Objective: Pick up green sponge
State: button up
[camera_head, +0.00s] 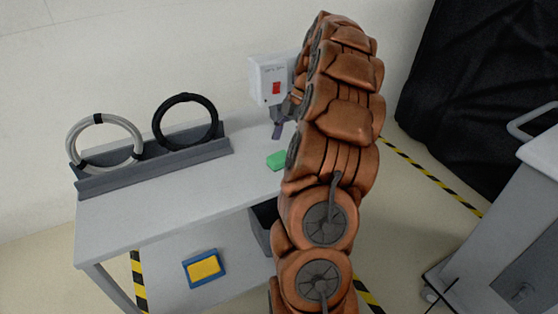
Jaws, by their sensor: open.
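The green sponge (276,160) lies on the grey table top (225,185), close to the left edge of my copper-coloured arm. My gripper (280,130) is above and slightly behind the sponge in the picture, with its fingers pointing down. It is open and holds nothing; the sponge is apart from it. The arm hides part of the gripper's right side and the right part of the table.
A grey rack (155,160) on the table's back left holds a white ring (70,145) and a black ring (157,115). Below are a blue tray with a yellow block (204,267) and a dark bin (258,228). A grey cart (515,215) and black cover (480,80) stand right.

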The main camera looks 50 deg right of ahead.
aim_at(279, 156)
jog(key=shift+p+x, duration=0.45)
jog(key=shift+x, duration=2.2)
jog(key=shift+w, duration=0.1)
jog(key=c, duration=0.9)
jog(key=shift+r, duration=0.15)
jog(key=shift+r+b, duration=0.35)
jog(key=shift+r, duration=1.25)
jog(key=s, duration=0.5)
jog(key=s+r+b, duration=0.1)
jog(key=s, duration=0.4)
jog(key=s+d+b, duration=0.1)
jog(key=s, duration=0.5)
jog(key=shift+r, duration=0.3)
